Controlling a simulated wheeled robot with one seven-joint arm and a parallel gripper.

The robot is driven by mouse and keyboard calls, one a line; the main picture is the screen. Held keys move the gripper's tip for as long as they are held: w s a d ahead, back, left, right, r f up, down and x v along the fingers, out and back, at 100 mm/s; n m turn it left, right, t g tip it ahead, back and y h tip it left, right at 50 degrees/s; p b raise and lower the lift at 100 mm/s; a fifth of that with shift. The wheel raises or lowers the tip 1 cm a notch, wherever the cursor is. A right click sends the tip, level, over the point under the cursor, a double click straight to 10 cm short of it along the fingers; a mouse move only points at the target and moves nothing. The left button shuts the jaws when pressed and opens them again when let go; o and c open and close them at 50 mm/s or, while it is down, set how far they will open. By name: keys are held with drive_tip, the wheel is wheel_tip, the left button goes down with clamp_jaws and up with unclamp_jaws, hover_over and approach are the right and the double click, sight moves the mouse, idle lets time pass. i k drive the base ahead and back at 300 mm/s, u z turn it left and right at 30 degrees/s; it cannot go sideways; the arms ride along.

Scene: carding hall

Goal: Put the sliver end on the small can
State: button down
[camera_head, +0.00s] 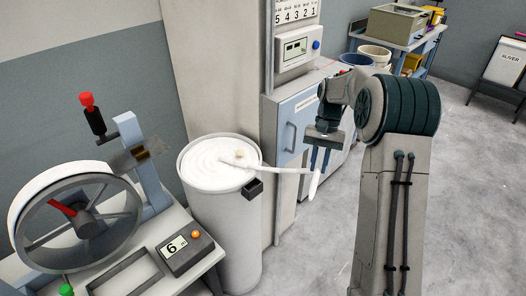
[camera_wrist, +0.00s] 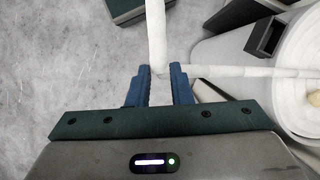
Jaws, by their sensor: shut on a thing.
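My gripper (camera_head: 320,160) is shut on the white sliver (camera_head: 285,170) in front of the blue-grey machine cabinet. The sliver end (camera_head: 315,187) hangs below the fingers. The strand runs left from the gripper to the coils in a tall white can (camera_head: 228,240). In the wrist view, the sliver (camera_wrist: 156,35) passes between the blue fingertips of my gripper (camera_wrist: 160,75), and its strand runs right to the can (camera_wrist: 285,115). A blue-rimmed can (camera_head: 355,60) and a cream can (camera_head: 375,54) stand behind my arm, partly hidden. I cannot tell which can is the small one.
A dark block (camera_head: 252,189) sits on the tall can's rim. A bench (camera_head: 185,222) with a large wheel (camera_head: 75,222) stands at the left. A work table (camera_head: 405,40) with a box is at the back. Grey floor (camera_head: 475,190) is open at the right.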

sight(211, 167)
drive_tip(key=z, duration=0.3)
drive_tip(key=k, duration=1)
drive_tip(key=u, duration=1.2)
drive_tip(key=i, duration=1.5)
drive_tip(key=z, duration=0.05)
